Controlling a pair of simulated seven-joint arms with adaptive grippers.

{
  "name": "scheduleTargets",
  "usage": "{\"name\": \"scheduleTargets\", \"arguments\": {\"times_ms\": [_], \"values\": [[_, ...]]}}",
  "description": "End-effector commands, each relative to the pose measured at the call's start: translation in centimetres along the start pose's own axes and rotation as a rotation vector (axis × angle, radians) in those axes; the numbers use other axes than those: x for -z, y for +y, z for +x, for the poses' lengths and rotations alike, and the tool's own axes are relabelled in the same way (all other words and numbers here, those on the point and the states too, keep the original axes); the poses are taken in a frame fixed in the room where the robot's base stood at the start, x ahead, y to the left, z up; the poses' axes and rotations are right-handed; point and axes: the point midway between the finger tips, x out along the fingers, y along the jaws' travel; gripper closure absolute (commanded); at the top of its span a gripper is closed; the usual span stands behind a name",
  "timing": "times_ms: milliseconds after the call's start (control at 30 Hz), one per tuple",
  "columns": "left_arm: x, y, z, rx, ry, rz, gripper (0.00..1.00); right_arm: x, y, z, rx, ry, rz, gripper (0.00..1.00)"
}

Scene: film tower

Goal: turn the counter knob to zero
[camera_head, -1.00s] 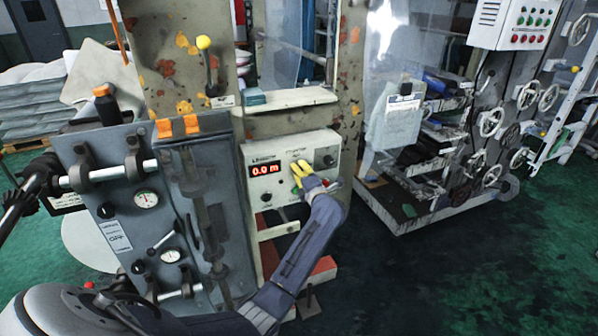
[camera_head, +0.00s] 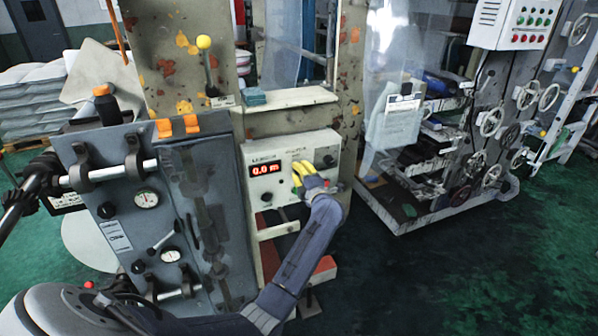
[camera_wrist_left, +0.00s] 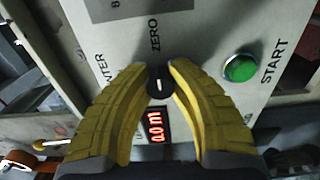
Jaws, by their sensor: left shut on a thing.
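The counter knob (camera_wrist_left: 159,80) is small and black with a short white mark, in the left wrist view. It sits on the pale counter panel (camera_head: 258,150), with the word ZERO printed just above it in that view. The yellow fingers of my left gripper (camera_wrist_left: 160,70) are on both sides of the knob, shut on it. In the head view my left gripper (camera_head: 306,172) is at the panel and hides the knob. My right gripper is not in view.
A green START button (camera_wrist_left: 240,68) is close to the right finger in the left wrist view. A shelf (camera_head: 290,98) juts out above the panel. A grey machine block (camera_head: 110,215) with gauges stands at the left. Green floor (camera_head: 480,270) is clear at the right.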

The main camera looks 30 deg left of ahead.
Motion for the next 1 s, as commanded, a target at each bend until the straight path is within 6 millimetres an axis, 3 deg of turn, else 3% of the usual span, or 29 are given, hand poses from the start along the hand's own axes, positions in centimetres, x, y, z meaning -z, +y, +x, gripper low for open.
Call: {"name": "scheduleTargets", "arguments": {"times_ms": [67,100,333,667,1000], "values": [[-0.3,0.3,-0.1,-0.005,-0.006,-0.001,1.0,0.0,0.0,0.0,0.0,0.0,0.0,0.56],[-0.3,0.3,-0.1,-0.005,-0.006,-0.001,0.75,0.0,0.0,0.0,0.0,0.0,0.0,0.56],[-0.2,0.2,0.0,-0.002,-0.003,-0.001,0.49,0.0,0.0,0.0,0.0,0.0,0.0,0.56],[-0.1,0.0,-0.4,0.0,-0.002,-0.002,0.49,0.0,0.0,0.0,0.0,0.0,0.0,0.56],[-0.1,-0.1,-5.4,0.001,-0.004,-0.004,0.49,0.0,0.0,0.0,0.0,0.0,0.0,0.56]]}}
